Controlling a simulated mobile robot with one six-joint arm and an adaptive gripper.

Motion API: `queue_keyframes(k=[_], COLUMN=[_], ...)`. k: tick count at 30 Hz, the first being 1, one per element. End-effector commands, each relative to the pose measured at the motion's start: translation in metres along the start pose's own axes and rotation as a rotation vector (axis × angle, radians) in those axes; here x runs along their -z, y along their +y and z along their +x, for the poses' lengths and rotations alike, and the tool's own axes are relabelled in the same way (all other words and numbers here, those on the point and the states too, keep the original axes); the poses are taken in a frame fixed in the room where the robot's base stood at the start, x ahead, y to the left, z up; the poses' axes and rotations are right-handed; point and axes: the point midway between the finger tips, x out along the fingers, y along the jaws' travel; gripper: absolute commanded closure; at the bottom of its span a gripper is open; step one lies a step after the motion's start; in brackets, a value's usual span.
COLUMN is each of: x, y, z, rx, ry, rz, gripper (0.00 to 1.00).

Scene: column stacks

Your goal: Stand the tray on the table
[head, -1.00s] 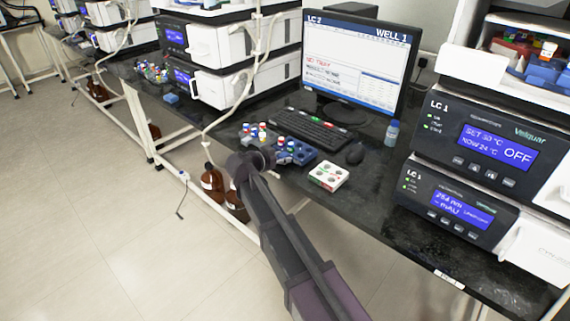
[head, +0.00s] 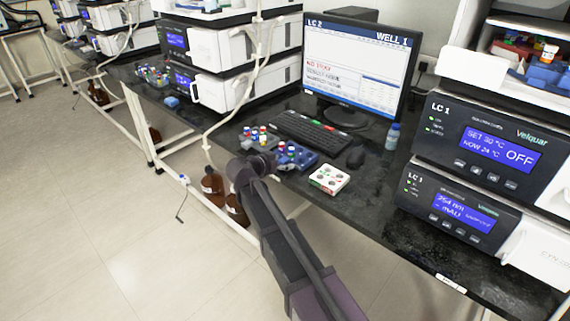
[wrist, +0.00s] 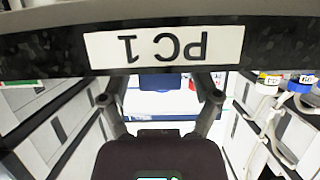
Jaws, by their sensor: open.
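Tray-like holders stand on the black table (head: 405,235): a blue tray (head: 300,163) with vials, a grey tray (head: 247,142) with vials, and a small white block with round wells (head: 329,179). I cannot tell which one the task means. In the head view my arm reaches to the table's front edge beside the grey and blue trays, and my gripper's jaws are hidden there. In the wrist view my gripper (wrist: 160,98) is open, its fingers wide apart. A dark blue thing (wrist: 160,82) shows beyond the fingers; I cannot tell what it is.
An upside-down "PC 1" label (wrist: 163,46) on the table edge is close in the wrist view. A keyboard (head: 308,131), mouse (head: 355,157), monitor (head: 358,68) and small bottle (head: 392,137) stand behind the trays. Brown bottles (head: 212,186) stand below the table.

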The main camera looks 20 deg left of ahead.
Motion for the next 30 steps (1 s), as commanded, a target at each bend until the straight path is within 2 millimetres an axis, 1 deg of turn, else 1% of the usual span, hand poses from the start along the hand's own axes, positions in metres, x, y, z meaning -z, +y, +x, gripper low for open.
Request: queue_keyframes(k=[7, 11, 17, 24, 30], x=[0.003, 0.003, 0.004, 0.005, 0.004], y=[0.000, 0.001, 0.001, 0.001, 0.000], z=[-0.001, -0.012, -0.038, -0.079, -0.105], rx=[0.000, 0.001, 0.001, 0.003, 0.002], ry=[0.000, 0.000, 0.000, 0.000, 0.000], rz=[0.000, -0.001, -0.001, -0.001, -0.001], gripper=[0.20, 0.20, 0.20, 0.20, 0.20])
